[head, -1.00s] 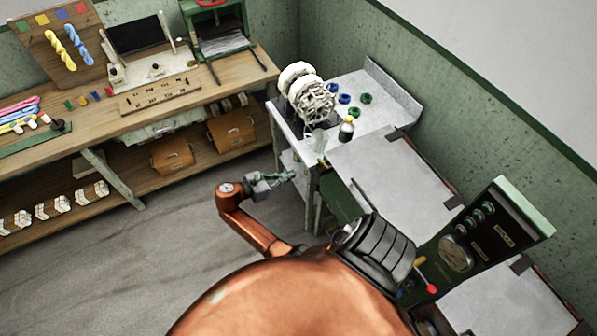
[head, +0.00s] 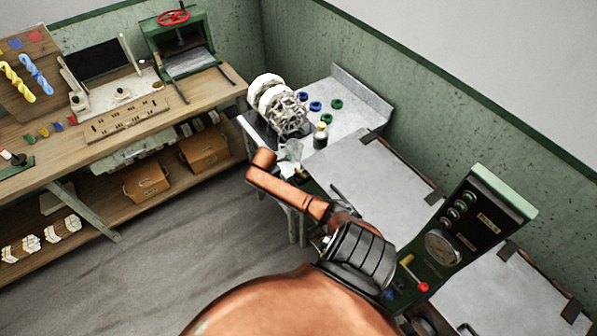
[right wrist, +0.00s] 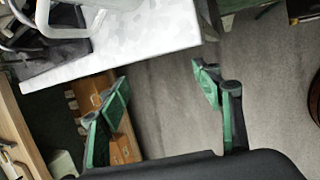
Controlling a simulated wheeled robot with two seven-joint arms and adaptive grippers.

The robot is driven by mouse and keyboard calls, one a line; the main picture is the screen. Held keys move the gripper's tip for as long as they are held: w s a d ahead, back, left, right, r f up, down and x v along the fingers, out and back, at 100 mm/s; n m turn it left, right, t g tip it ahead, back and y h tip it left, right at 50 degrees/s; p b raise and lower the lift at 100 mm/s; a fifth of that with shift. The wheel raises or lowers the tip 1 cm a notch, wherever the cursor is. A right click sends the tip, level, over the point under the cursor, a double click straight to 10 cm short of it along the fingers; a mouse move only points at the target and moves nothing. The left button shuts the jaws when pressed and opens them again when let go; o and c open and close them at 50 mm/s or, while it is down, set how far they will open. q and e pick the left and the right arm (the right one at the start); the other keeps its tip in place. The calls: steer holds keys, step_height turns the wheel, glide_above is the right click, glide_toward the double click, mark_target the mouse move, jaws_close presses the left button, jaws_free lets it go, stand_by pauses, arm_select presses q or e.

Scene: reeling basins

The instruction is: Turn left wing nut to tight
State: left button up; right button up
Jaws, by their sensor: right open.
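I cannot make out any wing nut in either view. A machine with white wheels and an openwork metal reel (head: 287,112) stands on the grey table in the head view. Part of its metal frame (right wrist: 65,28) shows at the top left of the right wrist view. My right gripper (right wrist: 160,85) is open, its green-padded fingers wide apart with nothing between them. It is beside and apart from the pale table edge. In the head view its fingers are not clearly visible. My left gripper is not in view.
The grey table (head: 352,103) holds blue and green rings and a small bottle (head: 320,137). A gauge panel (head: 470,225) stands at the right. A wooden bench (head: 190,105) with a red-wheeled press (head: 186,45) is at the left. Floor between is clear.

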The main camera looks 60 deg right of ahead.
steer(key=shift+w+r+t+y+b, duration=0.35)
steer(key=shift+w+t+y, duration=0.4)
steer(key=shift+y, duration=0.45)
step_height(320, 180, up, 18)
steer(key=n+g+y+p, duration=0.2)
steer(key=g+p, duration=0.2)
glide_above(300, 171)
steer(key=shift+w+r, duration=0.2)
steer(key=shift+s, duration=0.25)
steer(key=shift+f, duration=0.4)
steer(key=shift+n, duration=0.3)
step_height(300, 171, down, 7)
steer(key=shift+w+r, duration=0.1)
